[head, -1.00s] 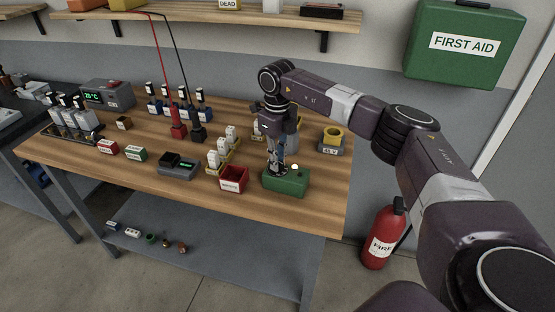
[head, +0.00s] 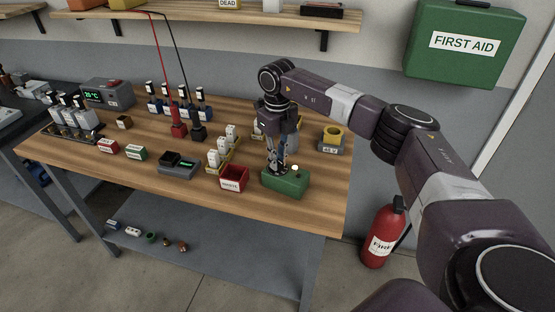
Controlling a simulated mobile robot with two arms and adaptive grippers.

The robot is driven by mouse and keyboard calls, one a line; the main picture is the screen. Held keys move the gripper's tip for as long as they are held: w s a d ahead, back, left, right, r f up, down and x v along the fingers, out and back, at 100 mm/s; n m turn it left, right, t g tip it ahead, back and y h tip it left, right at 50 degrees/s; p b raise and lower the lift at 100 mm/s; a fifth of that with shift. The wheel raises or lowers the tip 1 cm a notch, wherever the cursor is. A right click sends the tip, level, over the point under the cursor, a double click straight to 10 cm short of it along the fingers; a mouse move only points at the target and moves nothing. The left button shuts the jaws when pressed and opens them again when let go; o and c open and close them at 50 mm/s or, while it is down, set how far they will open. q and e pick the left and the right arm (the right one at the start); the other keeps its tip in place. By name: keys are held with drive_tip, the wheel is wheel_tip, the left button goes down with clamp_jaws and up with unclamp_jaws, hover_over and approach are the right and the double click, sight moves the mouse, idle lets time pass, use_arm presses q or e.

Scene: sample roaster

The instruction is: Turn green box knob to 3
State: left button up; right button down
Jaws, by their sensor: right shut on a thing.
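The green box (head: 288,184) stands near the front right of the wooden workbench, with a small pale round part on its top at the right. My right gripper (head: 279,169) points straight down onto the left part of the box top. Its fingers are shut on the knob there. The fingers cover the knob, so its pointer and the number 3 cannot be read. My left gripper is not in view.
A red bin (head: 234,178) stands close to the left of the green box. A yellow rack of white-capped items (head: 222,155) is behind the bin. Red and black probes (head: 178,130) hang on cables further left.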

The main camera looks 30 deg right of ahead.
idle(0.4)
drive_tip(key=c, duration=1.9)
unclamp_jaws()
drive_tip(key=shift+c, duration=0.2)
drive_tip(key=shift+r, duration=0.1)
wheel_tip(320, 180, up, 12)
